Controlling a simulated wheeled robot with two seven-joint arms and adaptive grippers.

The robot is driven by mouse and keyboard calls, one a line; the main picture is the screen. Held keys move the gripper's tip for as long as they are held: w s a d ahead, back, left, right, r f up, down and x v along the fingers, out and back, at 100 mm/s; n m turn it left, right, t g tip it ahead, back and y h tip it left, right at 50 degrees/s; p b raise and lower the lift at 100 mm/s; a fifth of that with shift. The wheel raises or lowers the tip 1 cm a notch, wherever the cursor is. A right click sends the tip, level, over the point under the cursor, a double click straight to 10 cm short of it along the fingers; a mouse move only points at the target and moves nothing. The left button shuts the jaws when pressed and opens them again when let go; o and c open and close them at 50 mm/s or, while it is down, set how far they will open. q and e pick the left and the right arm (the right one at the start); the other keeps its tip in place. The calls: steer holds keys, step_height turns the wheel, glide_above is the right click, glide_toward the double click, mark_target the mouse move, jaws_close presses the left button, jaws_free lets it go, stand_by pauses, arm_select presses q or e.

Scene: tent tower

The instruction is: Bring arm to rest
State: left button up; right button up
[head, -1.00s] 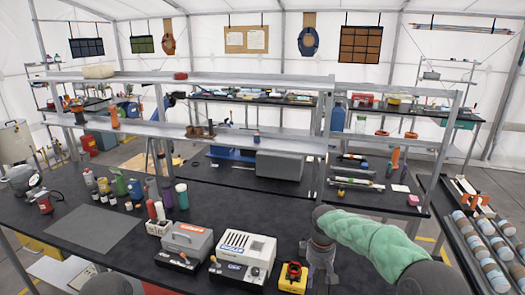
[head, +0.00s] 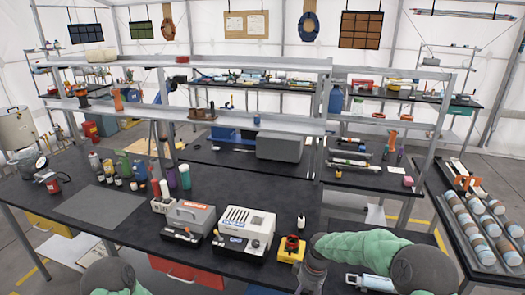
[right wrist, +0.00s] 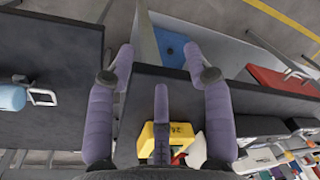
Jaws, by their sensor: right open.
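My right arm, in a green sleeve, comes in from the right in the head view and ends at the front edge of the black workbench (head: 230,184). My right gripper (head: 310,283) hangs at that edge, partly cut off by the frame's bottom. In the right wrist view its purple fingers (right wrist: 160,68) are spread apart with nothing between them. A yellow device (head: 291,249) stands on the bench just left of this gripper; it also shows below the fingers in the right wrist view (right wrist: 180,136). Part of my left arm shows at the bottom left; its gripper is out of view.
A side table (head: 448,222) with several striped cylinders is at the right. A floor gap separates the tables.

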steer(key=s+a+f+m+y+b, duration=0.1)
steer(key=s+f+m, duration=0.3)
steer(key=s+f, duration=0.6)
steer(key=s+a+f+m+y+b, duration=0.1)
steer(key=s+a+f+m, duration=0.2)
steer(key=s+f, duration=0.7)
steer(key=s+m, duration=0.1)
steer(key=s, duration=0.5)
steer(key=shift+s+f+m+t, duration=0.25)
steer(key=shift+m+t, duration=0.05)
steer(key=shift+m, duration=0.1)
steer(key=shift+a, duration=0.1)
